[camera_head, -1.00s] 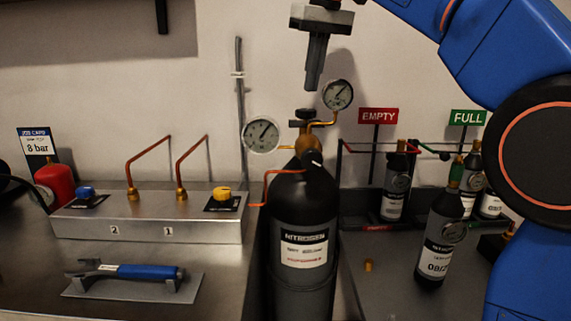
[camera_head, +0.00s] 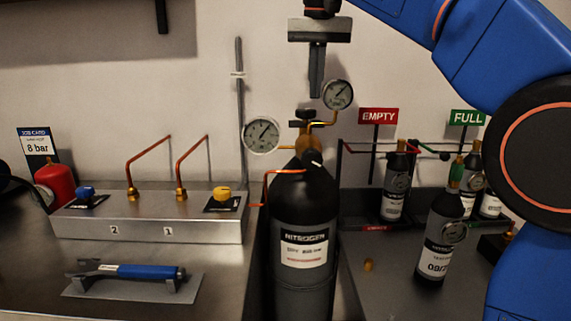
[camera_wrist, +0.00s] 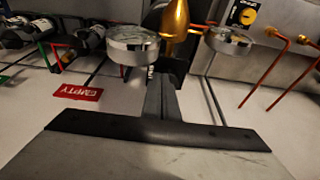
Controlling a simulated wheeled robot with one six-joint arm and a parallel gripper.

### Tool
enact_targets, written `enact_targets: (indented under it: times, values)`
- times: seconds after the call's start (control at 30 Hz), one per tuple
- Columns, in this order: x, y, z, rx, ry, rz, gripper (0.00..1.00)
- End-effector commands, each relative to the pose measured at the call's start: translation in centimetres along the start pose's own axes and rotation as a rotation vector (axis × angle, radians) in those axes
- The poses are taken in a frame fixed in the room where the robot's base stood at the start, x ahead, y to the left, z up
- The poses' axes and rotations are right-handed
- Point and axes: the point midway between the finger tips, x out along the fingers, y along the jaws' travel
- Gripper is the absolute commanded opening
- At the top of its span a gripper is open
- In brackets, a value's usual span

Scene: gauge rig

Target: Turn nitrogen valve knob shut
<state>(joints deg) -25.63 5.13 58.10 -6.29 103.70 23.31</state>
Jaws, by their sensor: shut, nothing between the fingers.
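The black nitrogen cylinder (camera_head: 304,215) stands upright in the middle of the head view, with a white NITROGEN label. On its top are a brass valve (camera_head: 304,116) with a dark knob, and two round gauges, one at the left (camera_head: 261,135) and one at the right (camera_head: 338,94). My gripper (camera_head: 316,94) is shut and empty, pointing down just above the valve and left of the right gauge. In the wrist view my gripper's fingers (camera_wrist: 161,92) reach toward the brass valve body (camera_wrist: 175,22). The knob's turn position is too small to tell.
A metal manifold (camera_head: 150,230) with blue and yellow knobs and copper pipes stands at the left, with a blue-handled wrench (camera_head: 130,271) before it. Small bottles stand at the right by EMPTY (camera_head: 378,116) and FULL (camera_head: 467,117) signs. A loose bottle (camera_head: 437,240) stands nearer.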

Motion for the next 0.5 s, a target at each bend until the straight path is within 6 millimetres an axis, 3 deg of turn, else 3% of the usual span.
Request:
enact_targets:
  times: [0.2, 0.5]
  values:
    - [2.4, 0.0, 0.6, -0.001, -0.001, 0.001, 0.00]
    - [4.0, 0.0, 1.1, -0.001, 0.000, 0.000, 0.00]
